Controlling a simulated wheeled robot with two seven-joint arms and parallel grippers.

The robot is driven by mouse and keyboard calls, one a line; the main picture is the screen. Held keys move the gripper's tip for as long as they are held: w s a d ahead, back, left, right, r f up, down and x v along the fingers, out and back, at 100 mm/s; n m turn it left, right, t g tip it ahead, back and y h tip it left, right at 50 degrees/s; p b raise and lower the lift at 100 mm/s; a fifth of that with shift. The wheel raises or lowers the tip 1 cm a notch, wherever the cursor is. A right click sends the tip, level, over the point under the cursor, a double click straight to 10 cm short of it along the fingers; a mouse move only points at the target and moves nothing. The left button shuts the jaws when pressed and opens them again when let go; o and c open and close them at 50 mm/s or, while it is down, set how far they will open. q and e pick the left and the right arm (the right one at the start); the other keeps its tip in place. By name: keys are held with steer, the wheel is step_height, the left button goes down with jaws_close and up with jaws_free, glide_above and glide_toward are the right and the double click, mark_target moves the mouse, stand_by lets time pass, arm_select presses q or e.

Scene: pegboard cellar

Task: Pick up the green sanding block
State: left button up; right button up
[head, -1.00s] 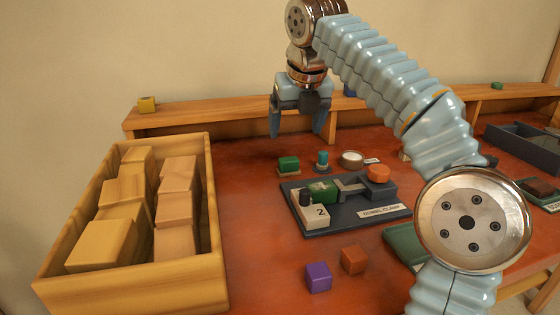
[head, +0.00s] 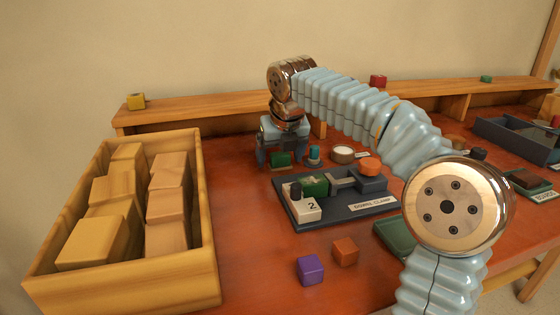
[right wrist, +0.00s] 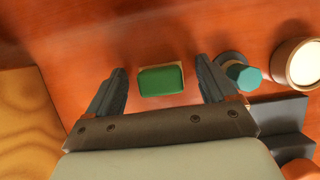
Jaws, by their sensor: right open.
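The green sanding block (head: 280,159) lies on the red-brown table behind the dowel clamp board. In the right wrist view the green block (right wrist: 161,80), with a tan base edge, sits between my open fingers, a little ahead of the palm. My right gripper (head: 282,160) is low over the block, with its fingers pointing down on either side; it also shows in the right wrist view (right wrist: 161,88). A gap shows between each finger and the block. A second green block (head: 314,185) sits in the clamp. My left gripper is not in view.
A teal-topped peg (head: 314,153) and a white round tin (head: 343,154) stand just right of the block. The dowel clamp board (head: 340,212) is in front. A wooden crate (head: 213,230) of wood blocks is at left. Purple (head: 310,270) and orange (head: 345,251) cubes lie nearer.

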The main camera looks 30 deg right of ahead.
steer(key=c, duration=1.1)
steer(key=shift+r, duration=0.1)
steer(key=shift+r, duration=0.6)
steer(key=s+a+r, duration=0.2)
steer(key=s+r, duration=0.2)
steer(key=s+a+r, duration=0.2)
steer(key=s+r, duration=0.1)
steer(key=s, duration=0.1)
steer(key=s+a+r, duration=0.2)
steer(key=s+r, duration=0.2)
steer(key=shift+s+a+r, duration=0.1)
steer(key=shift+s+r, duration=0.2)
steer(key=shift+r, duration=0.05)
